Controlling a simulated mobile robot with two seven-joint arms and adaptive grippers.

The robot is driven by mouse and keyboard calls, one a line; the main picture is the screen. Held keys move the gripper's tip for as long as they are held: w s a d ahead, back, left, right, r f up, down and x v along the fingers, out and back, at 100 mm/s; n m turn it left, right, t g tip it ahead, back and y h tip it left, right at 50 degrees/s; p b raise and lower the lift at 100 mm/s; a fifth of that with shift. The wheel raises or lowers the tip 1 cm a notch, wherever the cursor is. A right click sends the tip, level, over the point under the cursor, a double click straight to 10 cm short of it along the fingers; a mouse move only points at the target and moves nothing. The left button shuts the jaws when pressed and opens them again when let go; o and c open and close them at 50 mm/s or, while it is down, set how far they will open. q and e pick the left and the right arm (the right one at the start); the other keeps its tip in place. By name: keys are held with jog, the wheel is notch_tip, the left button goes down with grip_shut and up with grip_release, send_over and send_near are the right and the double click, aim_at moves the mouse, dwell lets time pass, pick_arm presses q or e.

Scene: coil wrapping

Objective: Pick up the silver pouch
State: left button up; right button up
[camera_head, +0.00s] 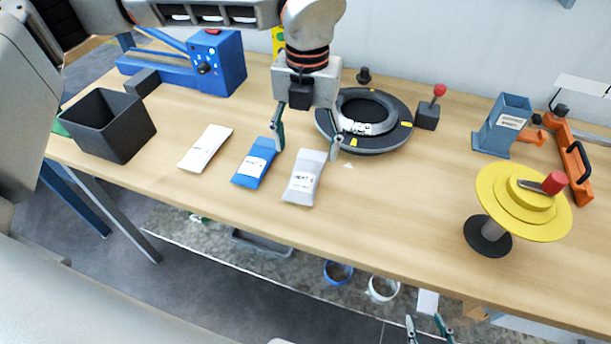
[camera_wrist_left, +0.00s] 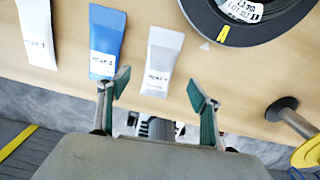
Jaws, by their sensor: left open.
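The silver pouch (camera_head: 302,184) lies flat on the wooden table, right of the blue pouch (camera_head: 255,163) and the white pouch (camera_head: 206,147). My left gripper (camera_head: 307,151) is open and empty, its fingertips spread to either side of the pouch's far end and apparently above it. In the left wrist view the silver pouch (camera_wrist_left: 160,60) lies beyond and between the open fingertips of the left gripper (camera_wrist_left: 158,86). My right gripper (camera_head: 424,321) shows only its fingertips at the bottom edge, apart with nothing visible between them.
A black ring (camera_head: 391,138) sits close behind and right of the pouch. A dark open bin (camera_head: 130,143) and blue machine (camera_head: 217,65) stand left. A yellow disc stand (camera_head: 500,210), blue-grey dispenser (camera_head: 500,128) and orange tool (camera_head: 574,165) are right. Bare table lies right of the pouch.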

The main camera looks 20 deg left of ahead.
aim_at(306, 171)
pick_arm(q)
jog(key=f, duration=0.6)
jog(key=shift+s+f, duration=0.2)
jog(key=shift+f, duration=0.15)
jog(key=c, duration=1.2)
